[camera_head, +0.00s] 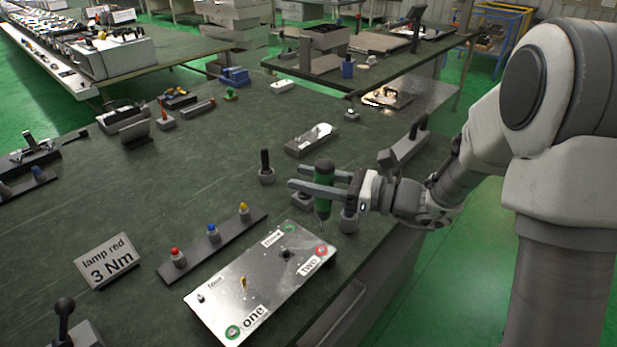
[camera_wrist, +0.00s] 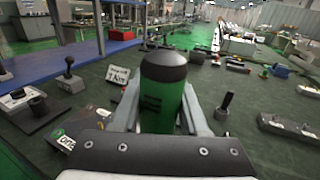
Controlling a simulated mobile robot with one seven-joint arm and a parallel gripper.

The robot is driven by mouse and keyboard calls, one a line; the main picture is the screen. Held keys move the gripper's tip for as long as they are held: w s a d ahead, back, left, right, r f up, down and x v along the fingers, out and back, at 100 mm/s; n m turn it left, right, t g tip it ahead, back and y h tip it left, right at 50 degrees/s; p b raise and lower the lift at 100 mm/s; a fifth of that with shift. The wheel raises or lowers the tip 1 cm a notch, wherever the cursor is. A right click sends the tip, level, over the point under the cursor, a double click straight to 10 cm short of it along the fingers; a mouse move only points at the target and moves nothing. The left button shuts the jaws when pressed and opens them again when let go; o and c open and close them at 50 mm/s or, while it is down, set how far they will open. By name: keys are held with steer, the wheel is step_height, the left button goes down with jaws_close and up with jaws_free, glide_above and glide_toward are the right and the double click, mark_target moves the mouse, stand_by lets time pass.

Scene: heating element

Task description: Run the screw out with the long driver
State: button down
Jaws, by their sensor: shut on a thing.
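A driver with a green handle and dark top (camera_head: 324,178) stands about upright between the fingers of my gripper (camera_head: 296,176), which is shut on it. In the wrist view its handle (camera_wrist: 163,92) fills the middle and hides what lies below. Its thin shaft points down near the far right corner of the metal plate (camera_head: 222,300); I cannot tell whether the tip touches anything. The plate carries labels reading one, two, three and four. A red-ringed spot (camera_head: 321,251) is near "two", green-ringed spots near "one" and "three". Which screw is meant is unclear.
A sign (camera_head: 107,261) reads "lamp red 3 Nm". A dark strip (camera_head: 210,243) holds red, blue and yellow-topped pieces left of the plate. A black-handled tool (camera_head: 265,165) stands in a holder behind the driver. A grey tray (camera_head: 311,140) lies farther back. The left table middle is clear.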

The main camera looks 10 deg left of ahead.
step_height(320, 180, down, 5)
steer(key=b, duration=0.3)
steer(key=shift+f+b, duration=0.1)
steer(key=shift+b, duration=0.25)
steer(key=shift+f, duration=0.65)
stand_by(2.6)
steer(key=shift+s+r, duration=0.1)
step_height(320, 180, up, 5)
steer(key=p, duration=0.4)
steer(key=shift+a, duration=0.1)
stand_by(0.5)
